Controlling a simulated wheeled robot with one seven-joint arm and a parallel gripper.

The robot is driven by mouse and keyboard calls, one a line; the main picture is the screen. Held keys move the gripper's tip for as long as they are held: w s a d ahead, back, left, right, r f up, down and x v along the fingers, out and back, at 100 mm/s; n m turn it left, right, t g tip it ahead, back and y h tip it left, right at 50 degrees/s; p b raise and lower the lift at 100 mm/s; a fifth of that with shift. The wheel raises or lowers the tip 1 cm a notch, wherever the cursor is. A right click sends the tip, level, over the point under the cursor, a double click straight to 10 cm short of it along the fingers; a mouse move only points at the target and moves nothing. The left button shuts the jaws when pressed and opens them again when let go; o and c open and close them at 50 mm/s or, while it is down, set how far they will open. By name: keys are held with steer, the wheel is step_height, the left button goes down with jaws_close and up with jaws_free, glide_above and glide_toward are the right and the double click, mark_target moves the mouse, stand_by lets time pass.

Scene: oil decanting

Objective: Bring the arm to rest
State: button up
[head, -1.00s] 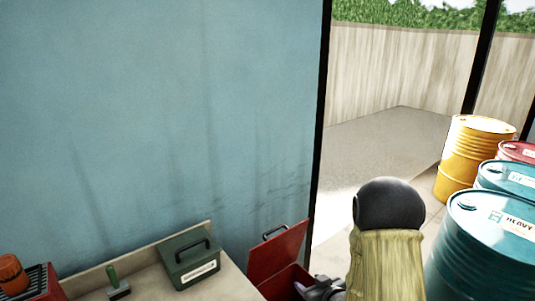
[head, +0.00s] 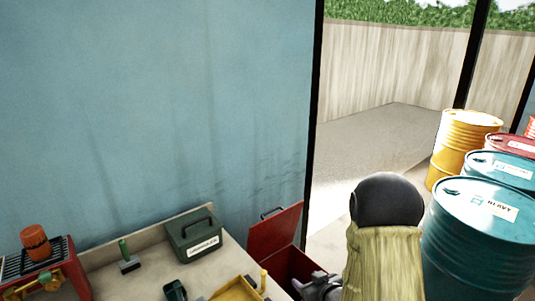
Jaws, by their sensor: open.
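My arm, with a black rounded joint and a yellowish sleeve, stands at the lower right of the head view. My gripper (head: 318,285) shows low in the picture, just left of the sleeve, and points left. It is open, and I see nothing held in it. It is beside or over the open red box (head: 289,262) at the bench's right end; I cannot tell the exact gap. Part of the gripper is cut off or hidden by the arm.
The workbench (head: 150,280) holds a dark green box (head: 194,236), a green-handled brush (head: 127,257), an orange canister (head: 36,242) on a red rack, and a yellow tray (head: 238,291). Teal drums (head: 484,232) and a yellow drum (head: 462,145) stand at right. Open floor lies beyond the doorway.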

steer(key=s+d+f+m+g+h+b, duration=0.2)
steer(key=s+f+g+b, duration=0.2)
steer(key=s+f+b, duration=0.45)
steer(key=s+d+f+m+g+h+b, duration=0.25)
steer(key=s+f+g+b, duration=0.2)
steer(key=s+b, duration=0.7)
step_height(320, 180, up, 19)
steer(key=w+p, duration=0.1)
steer(key=p, duration=1.6)
steer(key=shift+w+a+f+p, duration=0.15)
steer(key=shift+w+a+p, duration=0.05)
steer(key=shift+a+p, duration=0.25)
